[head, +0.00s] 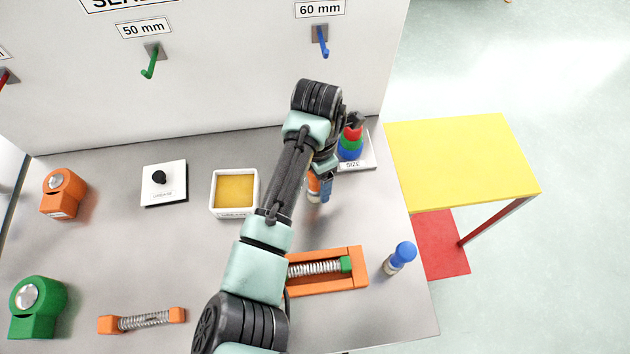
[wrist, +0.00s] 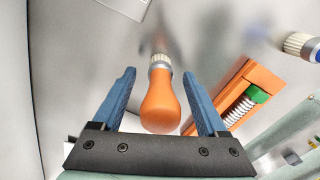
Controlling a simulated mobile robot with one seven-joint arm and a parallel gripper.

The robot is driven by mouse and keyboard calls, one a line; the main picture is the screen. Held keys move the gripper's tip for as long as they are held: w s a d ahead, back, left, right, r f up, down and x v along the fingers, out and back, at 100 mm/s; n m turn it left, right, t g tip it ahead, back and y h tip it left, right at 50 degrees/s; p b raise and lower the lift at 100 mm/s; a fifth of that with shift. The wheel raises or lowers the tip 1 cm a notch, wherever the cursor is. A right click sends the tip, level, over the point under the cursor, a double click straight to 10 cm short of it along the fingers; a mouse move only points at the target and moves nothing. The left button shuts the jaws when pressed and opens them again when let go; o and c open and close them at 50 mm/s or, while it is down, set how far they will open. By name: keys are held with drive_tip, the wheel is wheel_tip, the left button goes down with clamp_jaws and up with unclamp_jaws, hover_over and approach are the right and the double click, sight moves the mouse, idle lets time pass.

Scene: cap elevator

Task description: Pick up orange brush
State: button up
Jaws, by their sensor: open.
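The orange brush (wrist: 161,100) has a bulb-shaped orange handle and a pale ferrule. In the wrist view it stands between the two blue fingers of my gripper (wrist: 160,100), with a gap on each side. My gripper is open and points down over the brush.
A blue-handled brush (head: 402,255) stands at the table's right front. An orange tray with a spring (head: 358,264) lies nearby. A stack of coloured rings (head: 350,145) stands behind my gripper. A white dish with a yellow pad (head: 213,195) is to the left. A yellow table (head: 460,155) adjoins at right.

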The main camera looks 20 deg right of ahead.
drive_tip(key=shift+f, duration=0.5)
clamp_jaws()
drive_tip(key=shift+r, duration=0.1)
wheel_tip(320, 180, up, 10)
drive_tip(key=shift+f+b, duration=0.1)
drive_tip(key=shift+b, duration=0.2)
